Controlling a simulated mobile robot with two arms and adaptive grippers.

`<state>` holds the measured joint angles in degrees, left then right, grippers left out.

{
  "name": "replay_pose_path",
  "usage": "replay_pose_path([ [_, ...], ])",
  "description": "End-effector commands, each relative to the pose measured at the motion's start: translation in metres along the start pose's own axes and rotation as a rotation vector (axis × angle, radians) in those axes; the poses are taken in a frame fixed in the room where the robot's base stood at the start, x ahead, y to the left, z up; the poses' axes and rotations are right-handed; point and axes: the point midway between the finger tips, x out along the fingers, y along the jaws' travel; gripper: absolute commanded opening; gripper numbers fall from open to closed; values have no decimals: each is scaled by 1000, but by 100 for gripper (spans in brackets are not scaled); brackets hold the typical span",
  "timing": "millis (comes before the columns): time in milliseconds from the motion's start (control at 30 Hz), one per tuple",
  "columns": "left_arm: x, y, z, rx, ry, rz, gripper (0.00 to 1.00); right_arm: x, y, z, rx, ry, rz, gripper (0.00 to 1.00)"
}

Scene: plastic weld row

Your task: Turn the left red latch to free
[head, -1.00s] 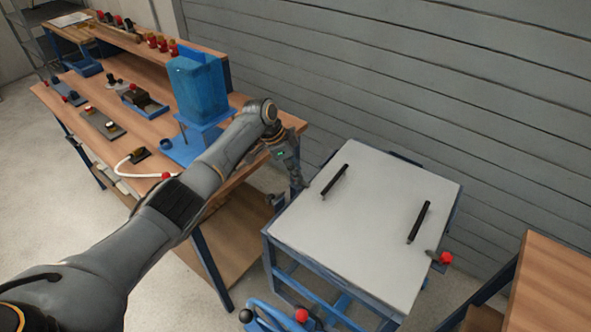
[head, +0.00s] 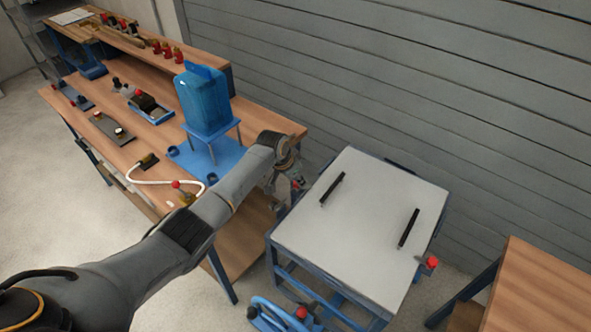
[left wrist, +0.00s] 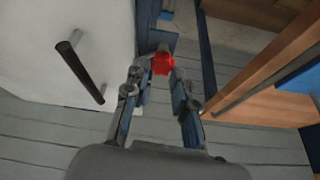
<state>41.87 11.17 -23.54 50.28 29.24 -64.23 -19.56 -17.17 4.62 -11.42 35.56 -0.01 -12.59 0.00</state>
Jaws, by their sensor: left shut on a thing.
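The left red latch (left wrist: 162,64) has a red knob at the panel's side edge. In the left wrist view it sits between the fingertips of my left gripper (left wrist: 160,78), which is shut on it. In the head view my left gripper (head: 296,187) is at the left edge of the white panel (head: 365,220), with a bit of red showing there. My arm and wrist hide most of this latch. The right red latch (head: 431,262) stands clear at the panel's right edge. My right gripper is not in view.
The panel has two black handles (head: 332,189) (head: 409,228) and lies on a blue frame. A wooden bench (head: 150,180) with a blue fixture (head: 205,100) is at the left. Another wooden table (head: 550,300) is at the lower right. A grey slatted wall is behind.

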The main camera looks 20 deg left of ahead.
Motion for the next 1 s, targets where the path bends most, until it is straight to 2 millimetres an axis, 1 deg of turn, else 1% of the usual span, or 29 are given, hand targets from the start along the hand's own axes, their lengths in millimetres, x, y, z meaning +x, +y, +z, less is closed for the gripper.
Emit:
replay_pose_path([
  [33,1,13,5,-40,-20,7,0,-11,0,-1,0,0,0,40],
  [200,3,15,6,-187,-24,-60,0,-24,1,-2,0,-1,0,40],
  [400,5,17,6,-361,-25,-139,0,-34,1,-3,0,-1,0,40],
  [700,8,19,5,-607,-25,-249,0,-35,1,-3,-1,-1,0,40],
  [1000,10,20,5,-779,-26,-327,0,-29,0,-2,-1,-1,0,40],
])
